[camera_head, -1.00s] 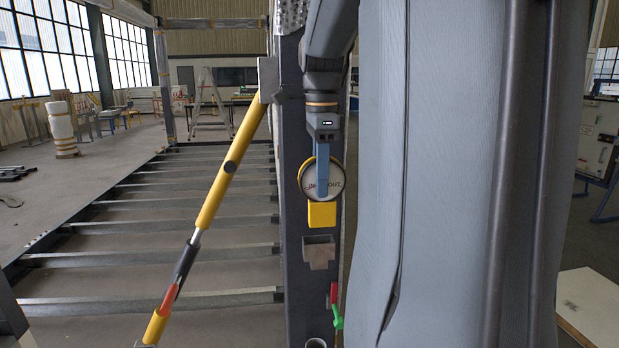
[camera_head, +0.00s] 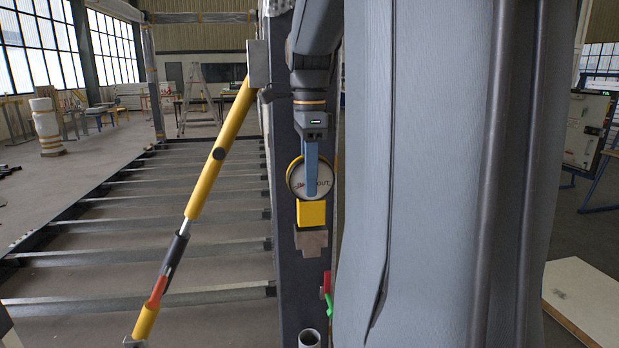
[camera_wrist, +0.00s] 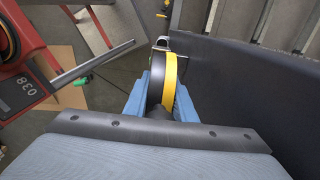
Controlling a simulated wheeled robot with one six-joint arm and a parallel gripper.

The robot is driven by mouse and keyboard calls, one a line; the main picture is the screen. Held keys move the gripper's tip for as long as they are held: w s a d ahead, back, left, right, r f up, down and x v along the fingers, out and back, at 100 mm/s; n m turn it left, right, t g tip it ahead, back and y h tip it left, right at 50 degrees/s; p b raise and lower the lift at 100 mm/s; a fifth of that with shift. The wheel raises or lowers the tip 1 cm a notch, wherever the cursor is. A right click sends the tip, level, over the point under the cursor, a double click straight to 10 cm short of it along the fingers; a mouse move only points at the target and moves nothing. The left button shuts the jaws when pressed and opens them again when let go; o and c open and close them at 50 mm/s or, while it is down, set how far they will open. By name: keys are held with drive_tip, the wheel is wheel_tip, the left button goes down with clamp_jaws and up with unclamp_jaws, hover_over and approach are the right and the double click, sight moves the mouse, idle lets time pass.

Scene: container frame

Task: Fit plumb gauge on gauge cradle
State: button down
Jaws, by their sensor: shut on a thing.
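The plumb gauge is a round dial with a yellow rim (camera_head: 297,178) and a yellow block (camera_head: 311,213) below it. My gripper (camera_head: 311,172) is shut on the dial, one blue finger crossing its face. The gauge hangs upright in front of the dark post. The grey gauge cradle (camera_head: 311,241) is fixed on the post directly under the yellow block. The block's lower edge meets or overlaps the cradle's top in the picture; I cannot tell whether they touch. In the wrist view the gauge (camera_wrist: 169,80) is edge-on between both blue fingers (camera_wrist: 160,98).
The dark post (camera_head: 284,270) stands behind the gauge. A yellow diagonal brace (camera_head: 205,185) runs to its left. A red and green valve handle (camera_head: 328,290) and an open pipe end (camera_head: 309,338) are below the cradle. A red device (camera_wrist: 30,50) with a metal rod shows in the wrist view.

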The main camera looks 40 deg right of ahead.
sight(309, 199)
drive_tip(key=shift+f, duration=0.2)
idle(0.4)
drive_tip(key=shift+f+b, duration=0.5)
drive_tip(key=shift+f, duration=0.35)
drive_tip(key=shift+f+b, duration=0.4)
drive_tip(key=shift+f, duration=0.9)
drive_tip(key=c, duration=1.4)
unclamp_jaws()
drive_tip(key=shift+r+b, duration=1.05)
drive_tip(key=shift+r, duration=2.85)
